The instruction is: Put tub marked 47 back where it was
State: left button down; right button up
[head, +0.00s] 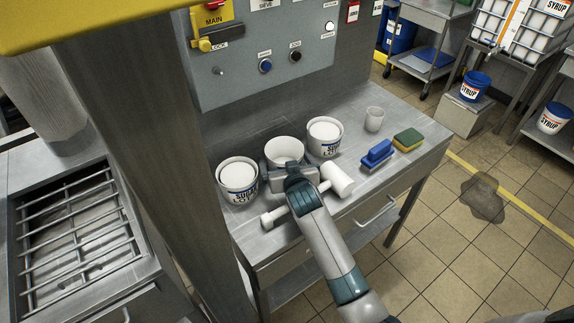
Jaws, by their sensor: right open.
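Three white tubs with dark printed labels stand on the steel table: a left tub (237,182), a middle tub (284,151) and a right tub (324,138). The labels are too small to read surely, so I cannot tell which is marked 47. The left and right tubs look filled or lidded in white. My right gripper (287,165) is open at the near side of the middle tub and hides its front and label. I cannot tell whether it touches the tub. My left gripper is not in view.
A white mallet-like tool (339,180) lies partly behind my right arm. A blue brush (377,154), a green-yellow sponge (408,139) and a pale cup (374,119) stand to the right. A control panel (265,45) rises behind; a post (140,150) stands left.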

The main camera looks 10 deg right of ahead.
jog(key=shift+s+r, duration=0.1)
jog(key=b+v, duration=0.2)
jog(key=v, duration=0.9)
jog(key=shift+s+r, duration=0.2)
jog(key=shift+s, duration=0.15)
jog(key=shift+s+f, duration=0.1)
